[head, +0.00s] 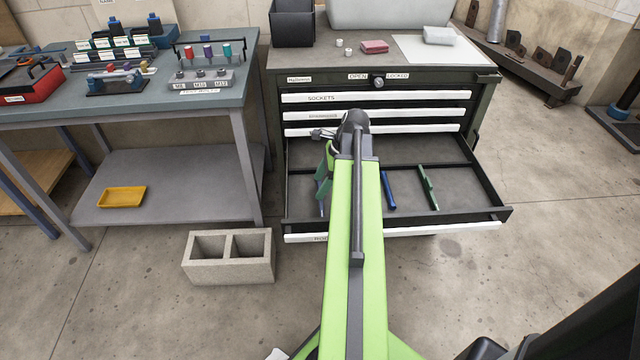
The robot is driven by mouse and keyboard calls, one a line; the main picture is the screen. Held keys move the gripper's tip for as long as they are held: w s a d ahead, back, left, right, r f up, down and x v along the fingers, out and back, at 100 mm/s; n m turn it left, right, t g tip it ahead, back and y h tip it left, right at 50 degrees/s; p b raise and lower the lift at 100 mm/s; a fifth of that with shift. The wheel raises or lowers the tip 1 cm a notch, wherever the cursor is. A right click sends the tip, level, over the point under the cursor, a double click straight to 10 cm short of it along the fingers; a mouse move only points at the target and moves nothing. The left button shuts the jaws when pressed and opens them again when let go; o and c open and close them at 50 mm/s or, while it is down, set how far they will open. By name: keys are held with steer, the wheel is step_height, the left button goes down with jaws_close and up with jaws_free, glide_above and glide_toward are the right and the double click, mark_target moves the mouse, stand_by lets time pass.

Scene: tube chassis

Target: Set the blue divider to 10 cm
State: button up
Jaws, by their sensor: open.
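The blue divider (388,190) is a thin bar in the pulled-out bottom drawer (490,212), just right of my raised green arm. It runs front to back and its far end is near the drawer's crosswise rail. My gripper (321,134) is small and grey in this view, at the arm's far end over the left back part of the drawer. It is open, apart from the blue divider and to its left. The arm hides part of the drawer floor. No scale marks can be read.
A green divider (428,188) lies right of the blue one. The cabinet's upper drawers (375,116) are shut behind. A concrete block (229,258) stands on the floor left of the drawer, and a workbench (240,98) stands to the left.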

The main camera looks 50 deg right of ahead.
steer(key=shift+r, duration=0.1)
steer(key=p+v, duration=1.6)
steer(key=v, duration=0.1)
steer(key=shift+a+r, duration=0.1)
